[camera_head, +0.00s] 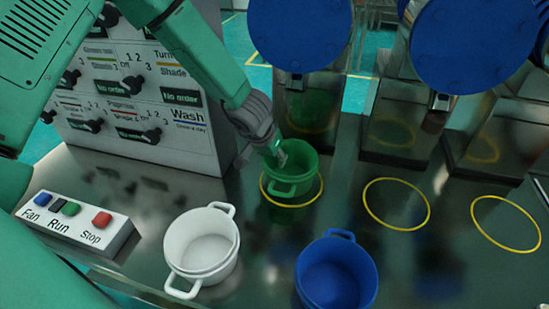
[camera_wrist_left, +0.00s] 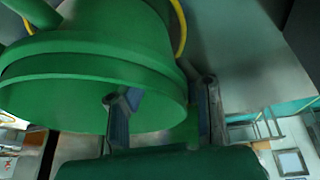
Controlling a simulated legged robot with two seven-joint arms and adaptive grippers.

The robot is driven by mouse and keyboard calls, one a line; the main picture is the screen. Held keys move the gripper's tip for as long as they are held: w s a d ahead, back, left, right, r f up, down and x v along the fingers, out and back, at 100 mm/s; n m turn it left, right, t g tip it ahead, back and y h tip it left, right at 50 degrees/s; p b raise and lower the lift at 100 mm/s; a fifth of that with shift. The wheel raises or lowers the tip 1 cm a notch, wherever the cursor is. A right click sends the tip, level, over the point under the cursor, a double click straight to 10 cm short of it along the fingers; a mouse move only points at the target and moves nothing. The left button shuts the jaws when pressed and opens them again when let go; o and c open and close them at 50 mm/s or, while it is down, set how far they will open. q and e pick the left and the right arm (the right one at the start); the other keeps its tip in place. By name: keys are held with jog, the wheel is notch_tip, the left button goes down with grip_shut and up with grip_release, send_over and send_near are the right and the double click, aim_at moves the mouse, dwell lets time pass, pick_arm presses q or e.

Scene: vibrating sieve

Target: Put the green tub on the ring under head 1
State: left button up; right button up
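The green tub (camera_head: 297,183) is upright within the yellow ring (camera_head: 263,195) under the leftmost blue-capped head, head 1 (camera_head: 300,35). The ring's edge shows around its base. My left gripper (camera_head: 279,155) is at the tub's left rim, pointing down. In the left wrist view the tub (camera_wrist_left: 90,65) fills the upper left. The left gripper's fingers (camera_wrist_left: 163,112) are apart there, one overlapping the tub and the other to its right, with a gap between. Firm contact with the tub is not visible. My right gripper is not in view.
A white tub (camera_head: 202,246) and a blue tub (camera_head: 337,272) stand nearer on the metal table. Two empty rings (camera_head: 397,204) lie to the right. A Fan/Run/Stop button box (camera_head: 80,222) is at left, before a knob panel (camera_head: 130,95).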

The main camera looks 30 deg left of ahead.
pick_arm(q)
jog(key=shift+s+a+r, duration=0.15)
jog(key=shift+a+r, duration=0.2)
jog(key=shift+r, duration=0.05)
jog(key=p+v, duration=0.4)
jog(key=v, duration=0.6)
jog(key=shift+s+a+r, duration=0.3)
jog(key=shift+a, duration=0.1)
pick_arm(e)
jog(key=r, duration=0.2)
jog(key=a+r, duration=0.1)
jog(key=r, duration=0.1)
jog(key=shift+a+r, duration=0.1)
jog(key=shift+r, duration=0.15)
pick_arm(q)
jog(key=shift+d, duration=0.1)
